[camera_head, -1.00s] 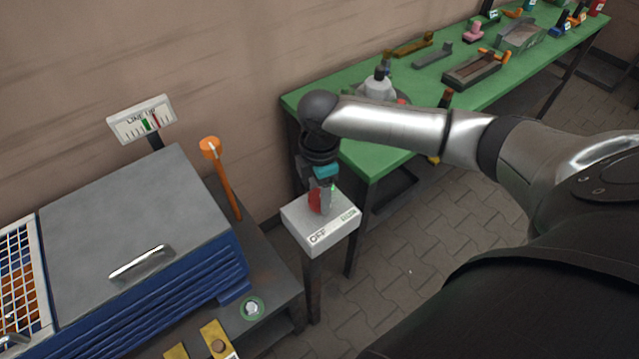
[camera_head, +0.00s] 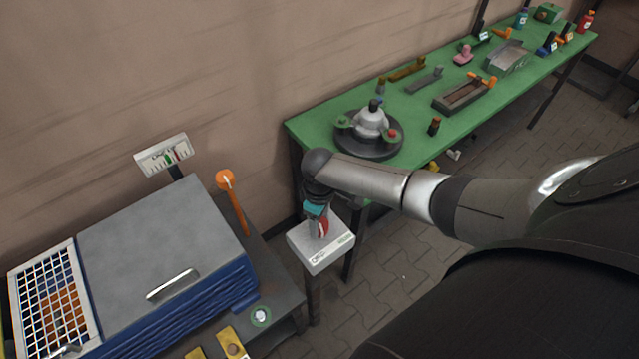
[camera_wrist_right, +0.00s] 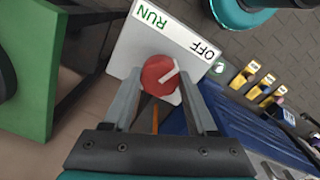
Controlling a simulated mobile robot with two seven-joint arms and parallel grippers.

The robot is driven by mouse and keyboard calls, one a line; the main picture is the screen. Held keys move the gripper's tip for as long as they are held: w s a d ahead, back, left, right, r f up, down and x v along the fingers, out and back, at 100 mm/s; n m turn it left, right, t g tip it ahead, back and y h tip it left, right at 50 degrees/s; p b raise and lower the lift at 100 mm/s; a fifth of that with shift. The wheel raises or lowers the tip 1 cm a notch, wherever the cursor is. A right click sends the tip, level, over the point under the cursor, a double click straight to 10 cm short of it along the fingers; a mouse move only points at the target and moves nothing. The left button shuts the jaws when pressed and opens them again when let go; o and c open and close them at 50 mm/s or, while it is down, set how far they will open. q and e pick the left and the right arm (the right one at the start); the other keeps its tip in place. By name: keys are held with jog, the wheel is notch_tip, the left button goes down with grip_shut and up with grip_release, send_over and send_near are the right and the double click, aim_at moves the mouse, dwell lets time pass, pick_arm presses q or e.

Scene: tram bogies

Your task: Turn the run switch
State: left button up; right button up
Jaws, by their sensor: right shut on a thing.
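The run switch is a round red knob (camera_wrist_right: 160,75) with a white pointer line, on a pale box (camera_head: 331,252) atop a post. In the right wrist view, the box's label strip reads RUN (camera_wrist_right: 151,16) and OFF (camera_wrist_right: 202,49), and the pointer is angled toward the OFF end. My right gripper (camera_head: 319,224) comes down onto the box from above. Its two grey fingers are shut on the knob, one on each side. The gripper hides part of the knob in the head view. My left gripper is not in view.
Left of the box stands a grey-lidded blue machine (camera_head: 165,225) with an orange-topped lever (camera_head: 235,205) and a small gauge sign (camera_head: 163,155). Behind on the right is a green bench (camera_head: 320,127) with a round fixture (camera_head: 370,135) and several parts. Paved floor is free in front.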

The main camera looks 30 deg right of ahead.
aim_at(320, 224)
jog(key=shift+m+p, duration=1.25)
jog(key=shift+m, duration=0.75)
jog(key=o, duration=1.4)
jog(key=shift+c, duration=0.2)
jog(key=shift+r, duration=0.5)
notch_tip(320, 224, up, 14)
jog(key=p, duration=0.2)
jog(key=shift+r, duration=0.2)
